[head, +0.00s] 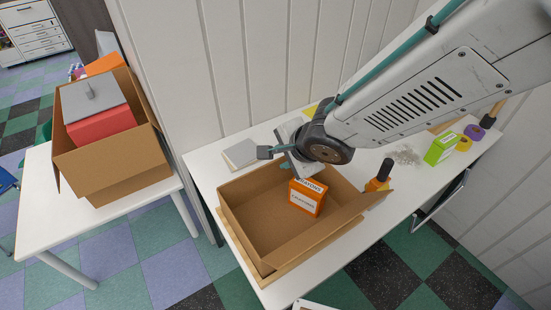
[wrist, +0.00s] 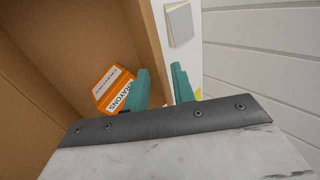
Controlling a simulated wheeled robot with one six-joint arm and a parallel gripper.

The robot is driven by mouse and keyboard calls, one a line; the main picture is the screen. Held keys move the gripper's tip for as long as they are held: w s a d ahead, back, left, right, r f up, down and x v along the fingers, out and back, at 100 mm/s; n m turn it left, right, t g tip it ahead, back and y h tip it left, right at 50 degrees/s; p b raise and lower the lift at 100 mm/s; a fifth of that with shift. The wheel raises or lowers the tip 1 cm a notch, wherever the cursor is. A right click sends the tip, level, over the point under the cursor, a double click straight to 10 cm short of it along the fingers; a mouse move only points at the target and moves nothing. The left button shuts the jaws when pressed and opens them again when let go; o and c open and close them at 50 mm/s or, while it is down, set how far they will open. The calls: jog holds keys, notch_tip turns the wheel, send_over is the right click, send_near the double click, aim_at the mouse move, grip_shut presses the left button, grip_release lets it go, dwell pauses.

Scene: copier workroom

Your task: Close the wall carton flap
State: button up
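An open brown carton (head: 262,218) sits on the white table near the wall, with an orange crayons box (head: 307,197) inside. Its right-hand flap (head: 347,214) leans outward. My gripper (head: 276,160) is over the carton's wall-side edge, partly hidden by my wrist. In the wrist view, the teal fingers of my gripper (wrist: 160,72) are apart, with a cardboard panel (wrist: 146,38) at the wall side running down between them. I cannot tell whether either finger touches it. The crayons box (wrist: 115,88) shows beyond the left finger.
A grey-white pad (head: 241,154) lies behind the carton by the wall. An orange bottle with a black top (head: 380,176) and a green box (head: 441,148) stand to the right. Another carton (head: 112,157), filled, stands on the left table.

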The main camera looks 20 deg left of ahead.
jog(key=shift+x, duration=3.3)
grip_shut()
